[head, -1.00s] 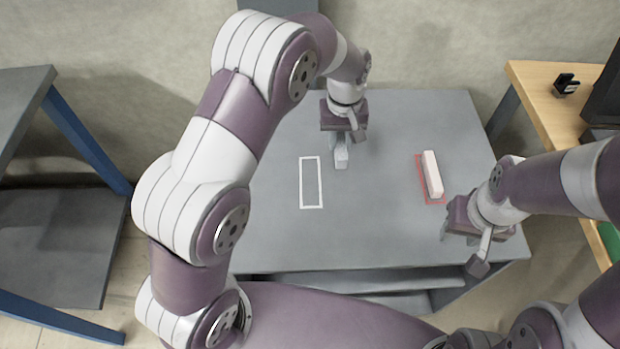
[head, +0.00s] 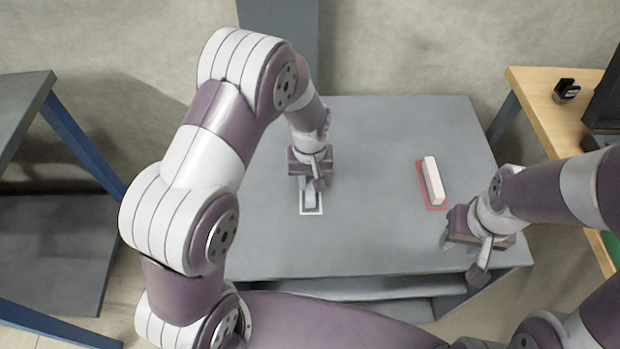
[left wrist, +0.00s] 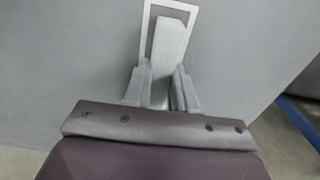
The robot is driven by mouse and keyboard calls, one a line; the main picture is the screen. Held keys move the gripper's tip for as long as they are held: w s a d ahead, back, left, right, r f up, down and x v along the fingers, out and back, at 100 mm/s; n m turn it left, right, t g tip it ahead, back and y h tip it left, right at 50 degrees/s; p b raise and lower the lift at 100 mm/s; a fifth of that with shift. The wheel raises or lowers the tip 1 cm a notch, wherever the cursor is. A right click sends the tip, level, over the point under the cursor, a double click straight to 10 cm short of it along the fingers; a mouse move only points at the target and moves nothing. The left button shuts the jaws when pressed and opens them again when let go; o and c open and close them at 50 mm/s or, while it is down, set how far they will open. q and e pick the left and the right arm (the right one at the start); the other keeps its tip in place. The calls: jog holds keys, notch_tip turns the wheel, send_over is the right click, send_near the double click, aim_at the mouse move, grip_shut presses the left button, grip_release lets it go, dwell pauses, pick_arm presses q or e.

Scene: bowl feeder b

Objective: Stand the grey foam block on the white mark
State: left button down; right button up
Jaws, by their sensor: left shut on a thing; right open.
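The grey foam block (head: 311,199) is between the fingers of my left gripper (head: 309,186), which is shut on it. In the left wrist view the block (left wrist: 171,45) sticks out past the fingertips (left wrist: 160,82). The white mark (head: 311,214) is a rectangular outline on the grey table. The block lies over it, and the outline (left wrist: 147,30) shows around its far end. I cannot tell whether the block touches the table. The gripper and block hide the rest of the mark. My right gripper (head: 464,238) is open and empty near the table's right front.
A wooden table (head: 540,110) with a small black object (head: 566,90) is at the right. A blue-legged shelf (head: 70,135) is at the left.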

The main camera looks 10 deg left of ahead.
aim_at(309, 182)
pick_arm(q)
jog(key=shift+f, duration=0.15)
jog(key=c, duration=0.9)
grip_release()
notch_tip(309, 182, up, 12)
jog(key=p, duration=0.2)
jog(key=s+a+m, duration=0.1)
jog(key=s+a, duration=0.1)
jog(key=s, duration=0.2)
jog(key=s+a+r+m+t, duration=0.1)
jog(key=s+a, duration=0.1)
jog(key=s, duration=0.3)
jog(key=s+a+m, duration=0.1)
jog(key=s, duration=0.3)
jog(key=shift+s+a+r, duration=0.4)
